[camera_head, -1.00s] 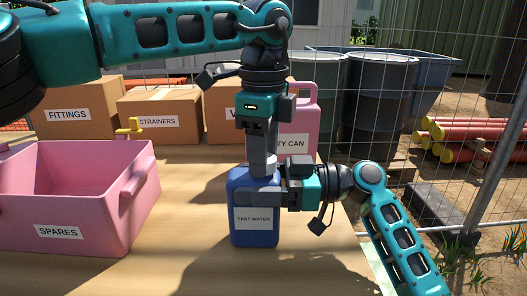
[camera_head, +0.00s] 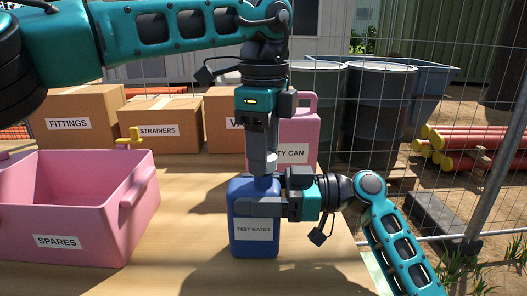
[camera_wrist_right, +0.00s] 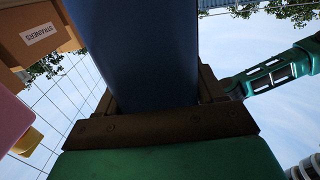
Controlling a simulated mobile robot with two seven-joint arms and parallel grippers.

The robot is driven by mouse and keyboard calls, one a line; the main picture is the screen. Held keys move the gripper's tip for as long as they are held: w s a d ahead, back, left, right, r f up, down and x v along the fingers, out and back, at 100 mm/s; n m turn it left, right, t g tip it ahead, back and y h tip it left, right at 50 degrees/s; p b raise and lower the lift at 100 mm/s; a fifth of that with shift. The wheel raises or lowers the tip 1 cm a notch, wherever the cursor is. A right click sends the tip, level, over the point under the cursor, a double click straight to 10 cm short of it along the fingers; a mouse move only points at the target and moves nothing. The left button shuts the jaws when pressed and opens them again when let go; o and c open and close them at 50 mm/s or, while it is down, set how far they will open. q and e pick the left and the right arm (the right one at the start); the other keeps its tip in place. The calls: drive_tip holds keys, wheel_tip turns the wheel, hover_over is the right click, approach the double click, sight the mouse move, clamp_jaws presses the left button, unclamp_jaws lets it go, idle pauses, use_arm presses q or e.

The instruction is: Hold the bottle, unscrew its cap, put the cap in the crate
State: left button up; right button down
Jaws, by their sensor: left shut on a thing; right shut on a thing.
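The blue bottle (camera_head: 254,232) labelled "TEST WATER" stands upright on the table. My right gripper (camera_head: 284,194) is shut on its upper part from the right; in the right wrist view the blue bottle (camera_wrist_right: 140,50) fills the space between the fingers. My left gripper (camera_head: 263,168) points straight down over the bottle's top and is shut on the cap, which its fingers hide. I cannot tell whether the cap is clear of the neck. The pink crate (camera_head: 100,220) labelled "SPARES" stands at the left, open at the top, its inside looking empty where visible.
A pink can (camera_head: 300,130) stands just behind the bottle. Cardboard boxes marked "FITTINGS" (camera_head: 75,108) and "STRAINERS" (camera_head: 160,116) line the back, with a yellow item (camera_head: 130,138) behind the crate. The table between crate and bottle is clear.

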use_arm(q)
drive_tip(key=shift+r, duration=2)
use_arm(e)
drive_tip(key=shift+c, duration=0.2)
unclamp_jaws()
